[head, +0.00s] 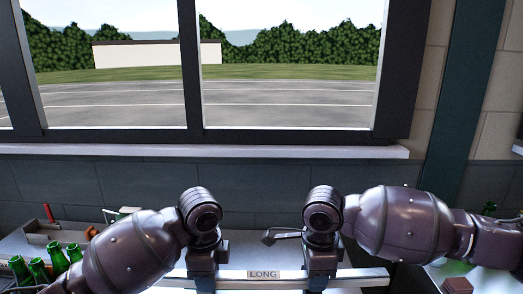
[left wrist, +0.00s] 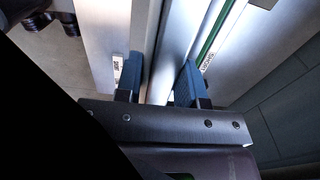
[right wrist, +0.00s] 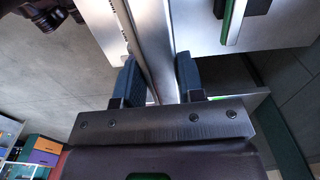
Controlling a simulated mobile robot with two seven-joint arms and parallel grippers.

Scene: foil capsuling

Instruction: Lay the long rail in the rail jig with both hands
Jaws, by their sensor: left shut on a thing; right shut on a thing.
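The long rail (head: 262,274) is a pale metal bar with a "LONG" label, lying level across the bottom of the head view. My left gripper (head: 203,279) is shut on it left of the label. My right gripper (head: 320,278) is shut on it right of the label. In the left wrist view the rail (left wrist: 158,70) runs between the blue fingers of my left gripper (left wrist: 160,85). In the right wrist view the rail (right wrist: 150,45) passes between the fingers of my right gripper (right wrist: 158,80). I cannot clearly make out the rail jig or tell whether the rail touches it.
Green bottles (head: 40,269) stand at the left, near a red-handled item (head: 48,212). A dark pointed item (head: 269,238) shows between my grippers. A green strip (right wrist: 235,20) on metal lies beside the rail in the right wrist view. The window sill (head: 240,152) is behind.

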